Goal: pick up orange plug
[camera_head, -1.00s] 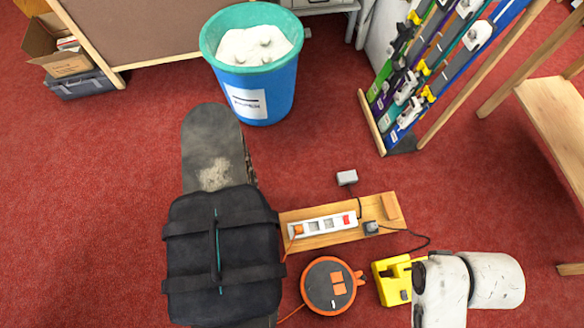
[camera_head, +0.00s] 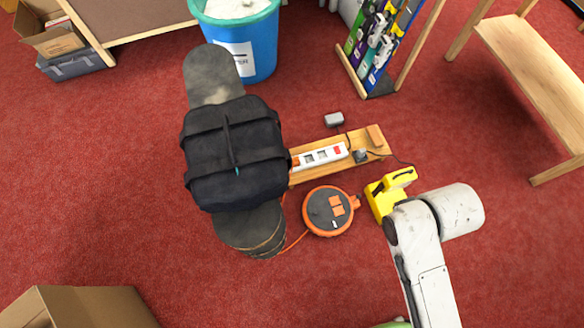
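The orange plug (camera_head: 296,161) sits at the left end of a white power strip (camera_head: 323,156), close to the right edge of a black bag (camera_head: 235,150). It is small here, and the bag's edge partly crowds it. The strip lies on a wooden board (camera_head: 304,177) on the red floor. An orange cable runs near an orange and grey cable reel (camera_head: 322,207) below the board. My white arm comes in from the lower right, right of the reel. My gripper does not show; the arm's own links seem to hide it.
A yellow object (camera_head: 380,204) stands between the reel and my arm. A grey adapter (camera_head: 334,119) lies above the board, a dark plug (camera_head: 360,156) on it. A blue bin (camera_head: 250,52), ski rack (camera_head: 378,48), wooden bench (camera_head: 530,80) and cardboard box (camera_head: 85,308) stand around.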

